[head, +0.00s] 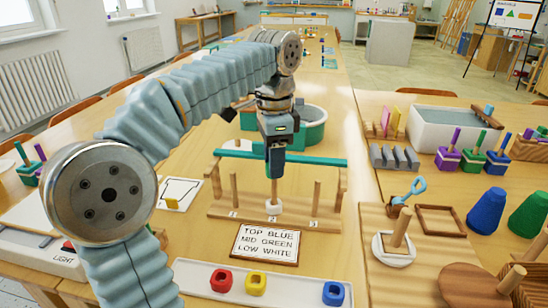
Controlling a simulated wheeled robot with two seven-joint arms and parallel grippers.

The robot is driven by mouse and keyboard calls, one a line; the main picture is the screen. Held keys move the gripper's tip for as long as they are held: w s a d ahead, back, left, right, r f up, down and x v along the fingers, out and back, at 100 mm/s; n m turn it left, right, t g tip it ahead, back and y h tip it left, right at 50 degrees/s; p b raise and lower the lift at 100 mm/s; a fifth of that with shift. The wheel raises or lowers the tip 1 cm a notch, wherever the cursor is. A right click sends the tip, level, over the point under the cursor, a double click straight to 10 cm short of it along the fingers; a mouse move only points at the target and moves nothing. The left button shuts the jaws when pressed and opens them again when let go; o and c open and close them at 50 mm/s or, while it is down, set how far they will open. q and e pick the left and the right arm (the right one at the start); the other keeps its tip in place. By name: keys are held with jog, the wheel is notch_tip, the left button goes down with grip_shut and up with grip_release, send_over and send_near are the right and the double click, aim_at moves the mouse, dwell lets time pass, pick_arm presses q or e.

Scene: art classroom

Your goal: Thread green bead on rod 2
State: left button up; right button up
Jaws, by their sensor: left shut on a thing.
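A wooden rack (310,221) with numbered rods and a teal crossbar stands mid-table. Rod 2 (274,188) is its middle rod, with a white bead (273,207) around its foot. My left gripper (275,172) points down over rod 2, close to the crossbar, its fingers shut. The green bead cannot be made out; the fingers hide what they hold, and no green bead lies in the tray. Whether the held thing is around the rod cannot be told. A card (267,244) reads "TOP BLUE, MID GREEN, LOW WHITE". My right gripper is not in view.
A white tray (293,287) in front holds red (221,280), yellow (256,282) and blue (333,293) beads. A green round tub (314,129) stands behind the rack. Wooden pieces, cones and a white basin (430,132) crowd the right table.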

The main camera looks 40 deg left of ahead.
pick_arm(q)
jog(key=shift+f, duration=0.15)
jog(key=shift+f+b, duration=0.35)
jog(key=shift+f, duration=0.1)
jog(key=shift+f, duration=0.45)
dwell(1.4)
jog(key=o, duration=1.1)
notch_tip(320, 180, up, 8)
jog(key=shift+f+p, duration=0.25)
jog(key=shift+p, duration=0.1)
dwell(0.4)
